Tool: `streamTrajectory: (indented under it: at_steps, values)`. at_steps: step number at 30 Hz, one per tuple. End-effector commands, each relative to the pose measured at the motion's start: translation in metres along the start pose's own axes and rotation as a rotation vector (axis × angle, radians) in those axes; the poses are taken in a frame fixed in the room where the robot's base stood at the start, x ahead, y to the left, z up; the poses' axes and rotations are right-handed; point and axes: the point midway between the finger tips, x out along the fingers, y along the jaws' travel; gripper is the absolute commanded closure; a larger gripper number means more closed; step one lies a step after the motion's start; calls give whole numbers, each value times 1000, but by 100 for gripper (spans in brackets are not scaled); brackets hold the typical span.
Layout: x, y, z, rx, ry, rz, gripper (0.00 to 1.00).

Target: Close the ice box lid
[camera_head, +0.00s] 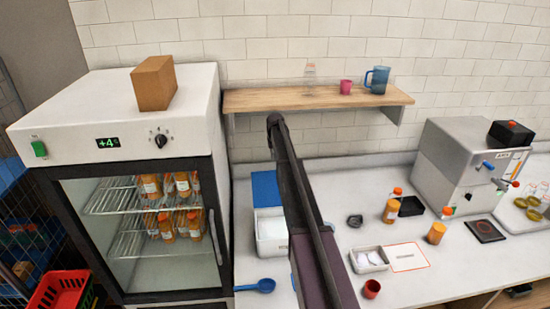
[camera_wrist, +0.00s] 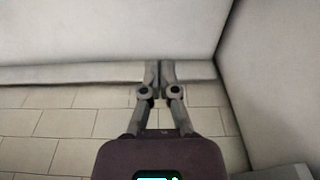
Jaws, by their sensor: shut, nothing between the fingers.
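The ice box (camera_head: 271,238) is a white box on the left end of the counter, beside the fridge. Its blue lid (camera_head: 265,188) stands up behind it, open. My dark arm crosses in front of the box's right side and hides part of it. My gripper (camera_wrist: 160,72) shows in the wrist view with its two fingers together and nothing between them. Pale plain surfaces and tiles are around it there; neither box nor lid can be made out in that view. My fingertips cannot be picked out in the head view.
A glass-door fridge (camera_head: 125,150) stands left of the box. A wooden shelf (camera_head: 300,98) with cups hangs above the counter. A blue scoop (camera_head: 262,286) lies in front of the box. A small tray (camera_head: 369,260), bottles and a grey machine (camera_head: 460,160) stand to the right.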

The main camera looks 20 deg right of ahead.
Motion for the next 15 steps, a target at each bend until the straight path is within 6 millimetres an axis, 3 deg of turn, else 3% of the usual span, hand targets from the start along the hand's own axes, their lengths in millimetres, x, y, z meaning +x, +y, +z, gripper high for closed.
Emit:
streamTrajectory:
  at_steps: [15]
  values:
    - [44,-1,0,-1,0,0,100]
